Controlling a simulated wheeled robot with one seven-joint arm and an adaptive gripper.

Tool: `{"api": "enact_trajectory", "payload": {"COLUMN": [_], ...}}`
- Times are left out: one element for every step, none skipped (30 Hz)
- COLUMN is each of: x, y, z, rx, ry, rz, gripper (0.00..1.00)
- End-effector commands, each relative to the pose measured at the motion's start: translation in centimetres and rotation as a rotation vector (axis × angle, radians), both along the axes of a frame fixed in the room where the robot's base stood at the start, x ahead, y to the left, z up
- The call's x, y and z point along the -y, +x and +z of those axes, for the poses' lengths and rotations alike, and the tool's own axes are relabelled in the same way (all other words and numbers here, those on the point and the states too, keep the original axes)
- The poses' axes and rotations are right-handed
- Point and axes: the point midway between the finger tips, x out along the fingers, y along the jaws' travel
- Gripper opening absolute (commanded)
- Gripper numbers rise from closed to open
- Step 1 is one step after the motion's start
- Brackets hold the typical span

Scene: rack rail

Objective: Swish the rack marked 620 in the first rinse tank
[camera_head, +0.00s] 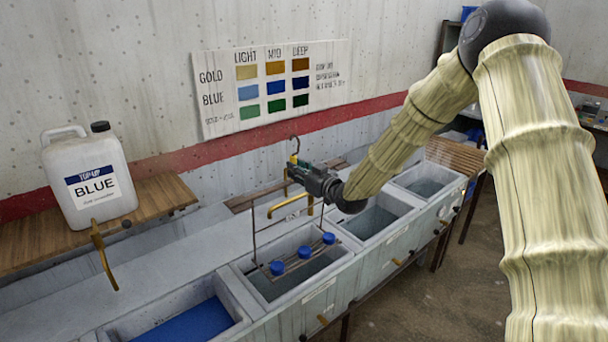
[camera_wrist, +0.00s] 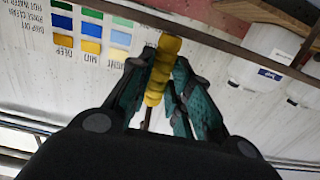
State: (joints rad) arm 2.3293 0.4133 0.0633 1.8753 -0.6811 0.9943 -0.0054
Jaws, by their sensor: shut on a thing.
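My gripper (camera_head: 297,168) is shut on the yellow grip of a wire rack, which also shows between the fingers in the wrist view (camera_wrist: 162,68). The rack (camera_head: 253,215) hangs upright below it, a hook above the grip. Its lower bar carries blue pieces (camera_head: 304,252) in a row. They hang at the grey-water tank (camera_head: 240,279) just right of the blue-filled tank (camera_head: 195,322). I cannot tell how deep they sit in the water. A small tag (camera_head: 292,216) shows on the rack, its number too small to read.
More grey-water tanks (camera_head: 405,212) continue to the right. A white jug marked BLUE (camera_head: 90,180) stands on a wooden shelf (camera_head: 165,195) at left. A colour chart (camera_head: 270,85) is on the wall.

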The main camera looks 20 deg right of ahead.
Motion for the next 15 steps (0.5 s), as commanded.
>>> {"api": "enact_trajectory", "payload": {"x": [-0.2, -0.3, -0.4, -0.5, -0.6, -0.8, -0.9, -1.0, -1.2, -1.3, -1.2, -1.2, -1.2, -1.2, -1.2], "y": [0.5, 0.8, 1.2, 1.5, 1.7, 2.1, 2.4, 2.7, 3.1, 3.3, 3.4, 3.3, 3.3, 3.3, 3.3], "z": [0.1, 0.1, 0.1, 0.0, 0.1, 0.1, 0.1, 0.1, 0.1, 0.1, -0.4, -1.0, -1.3, -1.6, -1.9], "rx": [0.002, 0.003, 0.002, 0.002, 0.002, 0.002, 0.002, 0.002, 0.002, 0.003, 0.001, 0.0, 0.0, 0.0, 0.001], "ry": [0.001, 0.0, 0.0, 0.001, 0.001, 0.0, 0.0, 0.0, 0.0, 0.0, 0.0, 0.0, 0.001, 0.0, 0.0], "rz": [0.0, 0.0, 0.0, 0.0, 0.0, 0.001, 0.001, 0.001, 0.001, 0.001, 0.0, 0.0, 0.0, 0.0, 0.0], "gripper": [0.0, 0.0, 0.0, 0.0, 0.0, 0.0, 0.0, 0.0, 0.0, 0.0, 0.0, 0.0, 0.0, 0.0, 0.0]}}
